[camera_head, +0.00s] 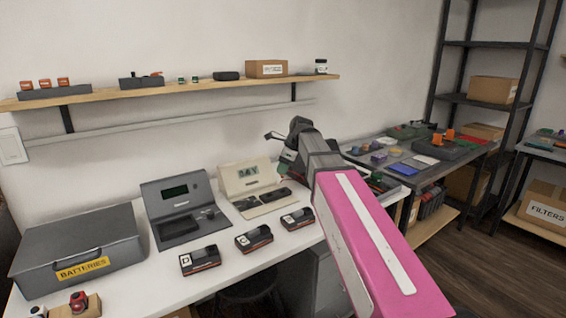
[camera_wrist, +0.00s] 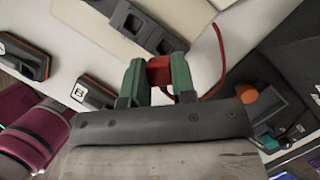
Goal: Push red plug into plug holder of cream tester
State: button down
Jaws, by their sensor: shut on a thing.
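The cream tester (camera_head: 236,178) stands open on the white bench, its small screen in the raised lid. In the wrist view its cream body (camera_wrist: 88,18) fills the upper left, with a dark block with recesses (camera_wrist: 150,34), perhaps the plug holder, just beyond my fingers. My gripper (camera_wrist: 158,78) is shut on the red plug (camera_wrist: 159,68), held between its green fingertips. The plug is close to the dark block; I cannot tell whether they touch. A red lead (camera_wrist: 221,58) curves on the right. In the head view my gripper (camera_head: 287,157) is beside the tester's right side, and the plug is hidden.
A grey tester (camera_head: 165,190) stands left of the cream one, with a grey batteries case (camera_head: 75,245) further left. Several dark battery packs (camera_head: 254,239) lie along the bench front. A wall shelf (camera_head: 190,88) runs above. A grey side table (camera_head: 480,150) with parts stands right.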

jog(key=shift+w, duration=0.1)
send_over(279, 192)
jog(key=d, duration=0.2)
jog(key=shift+w+a+f, duration=0.1)
jog(key=shift+w+f, duration=0.05)
jog(key=shift+f, duration=0.75)
jog(key=shift+w+a+f, duration=0.1)
jog(key=shift+w+f, duration=0.05)
jog(key=shift+f, duration=0.75)
jog(key=shift+w+f, duration=0.15)
jog(key=shift+f, duration=0.75)
jog(key=shift+f, duration=0.95)
dwell(0.8)
jog(key=c, duration=0.6)
grip_release()
jog(key=shift+r, duration=1.6)
